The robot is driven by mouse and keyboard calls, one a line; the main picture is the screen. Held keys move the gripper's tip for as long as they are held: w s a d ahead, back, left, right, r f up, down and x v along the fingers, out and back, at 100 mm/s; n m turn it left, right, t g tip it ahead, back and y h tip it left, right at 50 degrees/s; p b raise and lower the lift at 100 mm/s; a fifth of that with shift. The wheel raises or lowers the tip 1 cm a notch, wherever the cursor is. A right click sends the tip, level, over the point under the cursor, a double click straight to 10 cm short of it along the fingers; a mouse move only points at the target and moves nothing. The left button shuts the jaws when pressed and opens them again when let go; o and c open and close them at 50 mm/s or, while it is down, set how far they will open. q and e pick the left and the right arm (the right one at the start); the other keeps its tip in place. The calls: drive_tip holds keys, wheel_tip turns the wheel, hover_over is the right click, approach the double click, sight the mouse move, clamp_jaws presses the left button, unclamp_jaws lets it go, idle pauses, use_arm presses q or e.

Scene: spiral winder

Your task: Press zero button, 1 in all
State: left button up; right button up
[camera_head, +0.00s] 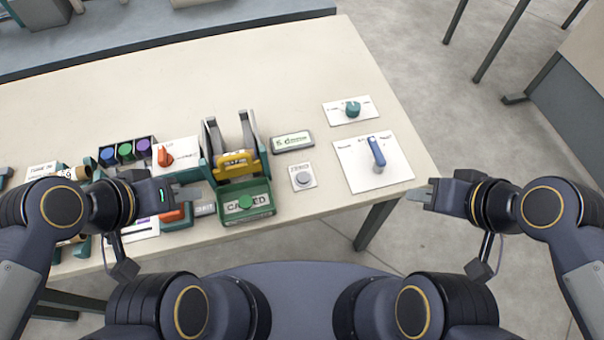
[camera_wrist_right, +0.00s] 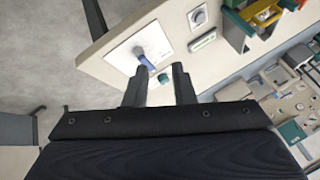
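The zero button (camera_head: 302,179) is a round grey button on a small white plate, right of the green and yellow device. It also shows in the right wrist view (camera_wrist_right: 198,17) near the top. My right gripper (camera_head: 412,196) is off the table's right edge, well right of the button; in the right wrist view its two fingers (camera_wrist_right: 160,88) stand apart with nothing between them. My left gripper (camera_head: 195,192) is over the table's front, left of the green device and apart from the button. Its finger spacing is unclear.
A blue lever switch (camera_head: 378,155) and a teal knob (camera_head: 352,109) sit on white plates at right. A green and yellow device (camera_head: 237,165) stands left of the button, with a labelled box (camera_head: 292,141) behind it. An orange knob (camera_head: 165,155) is further left. The table (camera_head: 300,70) is clear behind.

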clamp_jaws()
idle(1.2)
